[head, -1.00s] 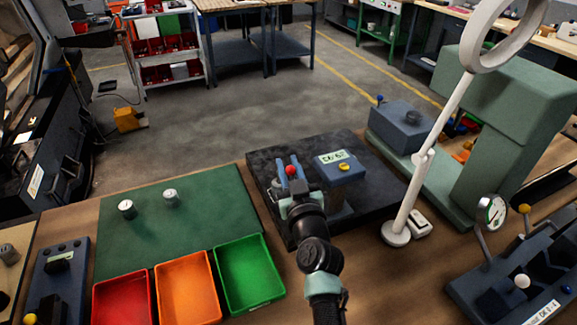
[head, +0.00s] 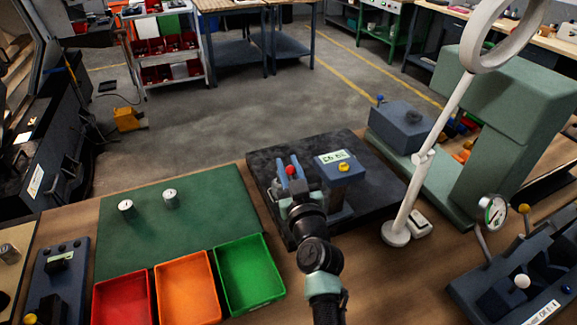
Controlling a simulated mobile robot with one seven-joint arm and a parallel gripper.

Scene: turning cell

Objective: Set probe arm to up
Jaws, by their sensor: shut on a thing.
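A blue gauge head (head: 340,168) with a lit display and a yellow button stands on a dark granite plate (head: 268,155). A small red ball knob (head: 291,170), which looks like the tip of the probe arm, sits just left of the gauge head. My gripper (head: 291,177) reaches over the plate from the front, its blue fingers on either side of the red knob and shut on it. The rest of the probe arm is hidden behind my gripper and wrist.
Left of the plate lies a green mat (head: 190,222) with two small metal cylinders (head: 126,208). Red, orange and green bins (head: 250,272) stand in front of it. A white lamp stand (head: 397,232) rises right of the plate, near a green machine (head: 500,130).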

